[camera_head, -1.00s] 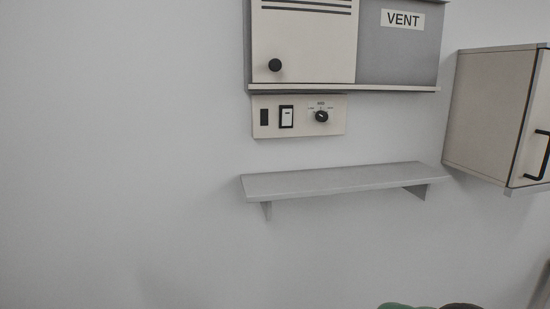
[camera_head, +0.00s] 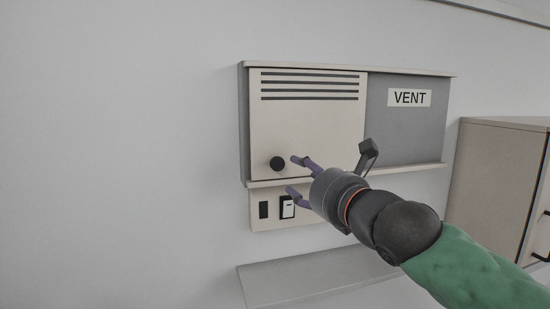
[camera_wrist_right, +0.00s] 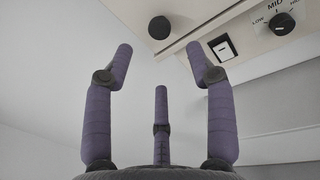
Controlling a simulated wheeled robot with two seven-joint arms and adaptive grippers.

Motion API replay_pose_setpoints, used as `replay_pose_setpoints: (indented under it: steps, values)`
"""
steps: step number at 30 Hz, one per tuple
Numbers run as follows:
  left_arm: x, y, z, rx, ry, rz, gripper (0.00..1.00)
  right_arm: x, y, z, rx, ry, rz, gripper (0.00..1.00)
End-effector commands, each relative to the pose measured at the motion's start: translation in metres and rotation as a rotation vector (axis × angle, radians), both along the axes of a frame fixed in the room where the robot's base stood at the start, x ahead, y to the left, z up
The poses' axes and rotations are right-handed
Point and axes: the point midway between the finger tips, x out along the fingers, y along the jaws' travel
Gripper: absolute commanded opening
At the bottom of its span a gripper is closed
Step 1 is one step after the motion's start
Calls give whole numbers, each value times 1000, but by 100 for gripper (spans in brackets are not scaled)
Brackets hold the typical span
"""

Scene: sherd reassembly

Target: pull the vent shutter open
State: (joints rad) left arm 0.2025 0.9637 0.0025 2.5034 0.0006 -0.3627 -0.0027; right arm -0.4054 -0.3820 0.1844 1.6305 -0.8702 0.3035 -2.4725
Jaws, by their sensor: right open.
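The vent shutter (camera_head: 310,130) is a cream panel with dark slots along its top, covering the left part of the grey vent frame labelled VENT (camera_head: 408,122). Its round black knob (camera_head: 277,164) sits at the panel's lower left. The knob also shows at the top of the right wrist view (camera_wrist_right: 159,27). My right gripper (camera_head: 293,175) is open and empty, with purple fingers just right of and below the knob, apart from it. In the wrist view the spread fingers (camera_wrist_right: 161,88) hold nothing. My left gripper is not in view.
Below the vent is a control panel with a white rocker switch (camera_head: 287,208); its dial (camera_wrist_right: 284,22) shows in the wrist view. A grey shelf (camera_head: 290,278) is lower down. A cabinet (camera_head: 495,185) stands at the right. The wall left of the vent is clear.

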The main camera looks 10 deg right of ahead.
Motion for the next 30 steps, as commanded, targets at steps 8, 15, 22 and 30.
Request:
replay_pose_setpoints:
  steps: [8, 15, 22, 30]
  values:
    - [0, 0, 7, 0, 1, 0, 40, 44, 9, -3, -2, 7, 0, 56]
    - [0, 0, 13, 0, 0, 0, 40, 82, 16, -2, 1, 5, 1, 56]
    - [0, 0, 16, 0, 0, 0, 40, 100, 19, -2, 1, 4, 2, 56]
    - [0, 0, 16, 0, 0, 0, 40, 103, 20, -3, 2, 3, 1, 56]
